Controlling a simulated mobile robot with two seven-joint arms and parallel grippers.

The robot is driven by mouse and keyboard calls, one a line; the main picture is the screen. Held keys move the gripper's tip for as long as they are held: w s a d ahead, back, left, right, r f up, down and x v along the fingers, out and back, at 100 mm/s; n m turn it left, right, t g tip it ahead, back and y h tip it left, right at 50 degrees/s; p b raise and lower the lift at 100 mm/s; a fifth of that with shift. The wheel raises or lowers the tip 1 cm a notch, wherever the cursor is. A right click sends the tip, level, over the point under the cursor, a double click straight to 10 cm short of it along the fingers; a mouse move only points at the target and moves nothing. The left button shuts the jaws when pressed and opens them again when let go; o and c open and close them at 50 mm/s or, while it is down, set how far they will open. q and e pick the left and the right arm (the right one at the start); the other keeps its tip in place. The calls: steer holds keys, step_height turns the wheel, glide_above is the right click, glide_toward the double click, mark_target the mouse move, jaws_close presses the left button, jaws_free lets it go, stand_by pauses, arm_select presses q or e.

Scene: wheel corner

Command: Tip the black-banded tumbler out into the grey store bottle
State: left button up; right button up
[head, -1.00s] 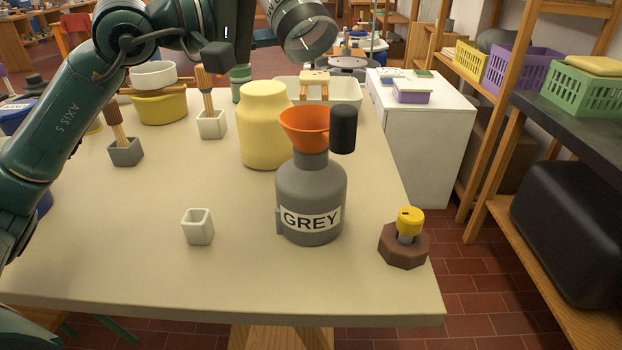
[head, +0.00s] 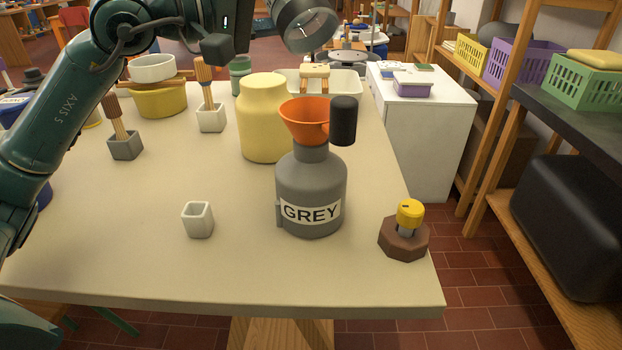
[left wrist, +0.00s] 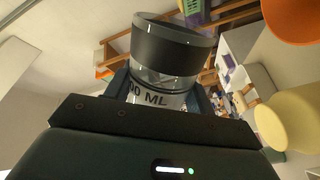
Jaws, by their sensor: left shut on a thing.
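The black-banded tumbler (head: 305,27) is at the top of the head view, tilted, its rim end toward the lower right. In the left wrist view the tumbler (left wrist: 170,52) shows its dark band, clear wall and ML lettering. My left gripper (left wrist: 162,92) is shut around it; in the head view its jaws are largely hidden. The grey store bottle (head: 310,187), labelled GREY, stands upright on the table with an orange funnel (head: 303,119) in its neck. The tumbler is above and beyond the funnel, apart from it. My right gripper is not in view. The tumbler's contents cannot be made out.
A yellow jar (head: 262,120) stands behind the bottle. A small white cup (head: 198,220) is at front left, and a brown block with a yellow knob (head: 404,238) at the right edge.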

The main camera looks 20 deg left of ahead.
arm_select(q)
steer(key=shift+r, duration=0.1)
stand_by(0.4)
steer(key=shift+s+d+r+m, duration=0.15)
steer(key=shift+s+r+m, duration=0.1)
steer(key=shift+m, duration=0.55)
stand_by(1.1)
steer(key=shift+s+d+r+m+b, duration=0.15)
steer(key=shift+d+r+m+b, duration=0.15)
steer(key=shift+m, duration=0.5)
steer(key=shift+a, duration=0.1)
stand_by(1.0)
